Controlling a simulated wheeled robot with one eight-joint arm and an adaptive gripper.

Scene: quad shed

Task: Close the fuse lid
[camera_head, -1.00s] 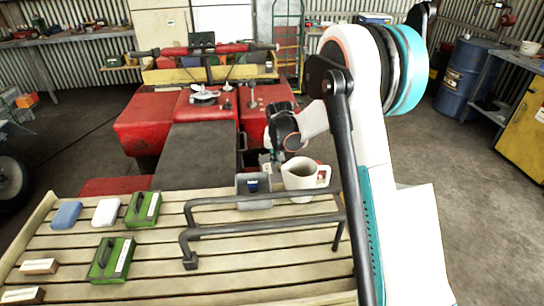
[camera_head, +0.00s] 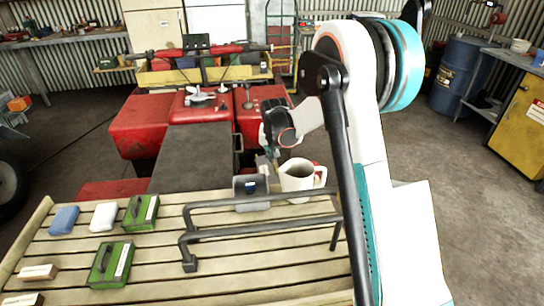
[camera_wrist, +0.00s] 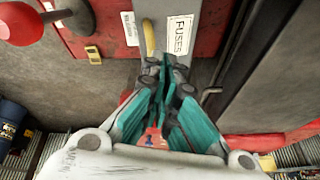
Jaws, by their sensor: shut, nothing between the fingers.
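A small grey box (camera_head: 243,200) with a blue part inside stands at the back edge of the slatted deck, left of the white jug. In the wrist view a narrow grey panel (camera_wrist: 161,12) carries a white label reading FUSES and a yellow part. My gripper (camera_wrist: 163,66) has its teal fingers together and empty, with the tips at the lower end of this panel; I cannot tell whether they touch it. In the head view my gripper is mostly hidden behind my wrist, close to the box. How far the lid is open is unclear.
The white jug (camera_head: 297,178) stands right beside the box. A dark tube rack (camera_head: 270,232) crosses the deck (camera_head: 150,275) in front. Green boxes (camera_head: 110,264) and small blocks lie left. Red bodywork (camera_head: 143,126) and a dark seat (camera_head: 192,158) are behind.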

